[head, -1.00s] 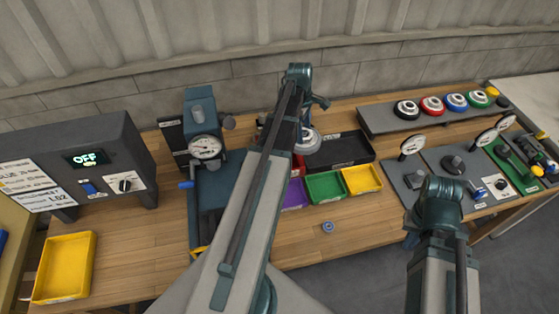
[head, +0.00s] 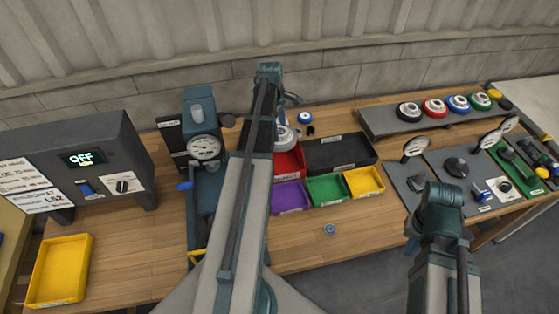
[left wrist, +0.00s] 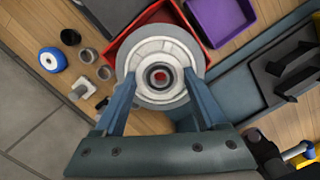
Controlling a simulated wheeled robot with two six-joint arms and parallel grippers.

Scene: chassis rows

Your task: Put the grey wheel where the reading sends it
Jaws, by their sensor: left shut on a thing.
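The grey wheel (head: 286,139) is a pale ringed disc with a dark hub. My left gripper (head: 280,126) is shut on it and holds it above the back left of the red tray (head: 291,163). In the left wrist view, the wheel (left wrist: 160,52) sits between the two fingers of the left gripper (left wrist: 161,90), partly covering the red tray (left wrist: 122,48). A dial gauge (head: 205,147) sits on the blue press; its needle is too small to read. The screen (head: 84,158) shows OFF. My right arm stands at the lower right; its jaws cannot be made out.
A larger yellow tray (head: 60,270) is far left. Several coloured wheels line a grey rack (head: 380,124). A blue-rimmed wheel (head: 305,118) stands behind the trays.

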